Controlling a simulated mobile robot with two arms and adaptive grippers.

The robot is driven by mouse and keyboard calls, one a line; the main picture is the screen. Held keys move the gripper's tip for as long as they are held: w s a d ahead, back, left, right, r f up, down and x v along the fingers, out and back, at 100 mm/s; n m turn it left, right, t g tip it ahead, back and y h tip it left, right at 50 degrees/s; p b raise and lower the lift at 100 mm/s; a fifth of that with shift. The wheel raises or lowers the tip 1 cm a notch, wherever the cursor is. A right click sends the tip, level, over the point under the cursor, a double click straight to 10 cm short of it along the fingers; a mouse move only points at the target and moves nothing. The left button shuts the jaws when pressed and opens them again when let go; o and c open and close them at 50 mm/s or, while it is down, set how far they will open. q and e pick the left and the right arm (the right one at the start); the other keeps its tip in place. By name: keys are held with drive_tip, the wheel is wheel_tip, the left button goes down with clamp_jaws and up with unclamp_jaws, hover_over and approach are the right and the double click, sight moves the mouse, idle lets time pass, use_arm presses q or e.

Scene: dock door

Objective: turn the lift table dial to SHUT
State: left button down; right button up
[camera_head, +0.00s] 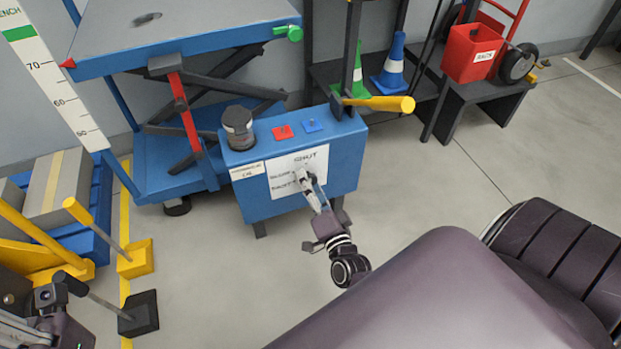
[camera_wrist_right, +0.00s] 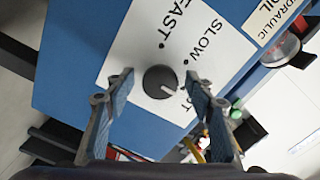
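The dial (camera_wrist_right: 160,82) is a dark round knob on a white label plate (camera_wrist_right: 128,62) on the blue control box (camera_head: 240,205). In the right wrist view its pale mark is on the lower right side, towards a word partly hidden by a finger. SLOW and FAST are printed further round. In the head view SHUT is printed at the plate's top. My right gripper (camera_wrist_right: 158,80) is open, its fingers on either side of the dial with gaps showing. It covers the dial in the head view (camera_head: 306,178). My left gripper (camera_head: 62,305) is partly visible at lower left; its fingers are unclear.
The blue lift table (camera_head: 180,45) stands behind the box. Floor (camera_head: 420,180) to the right is clear.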

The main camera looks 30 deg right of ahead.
drive_tip(key=v, duration=1.2)
drive_tip(key=shift+f, duration=0.1)
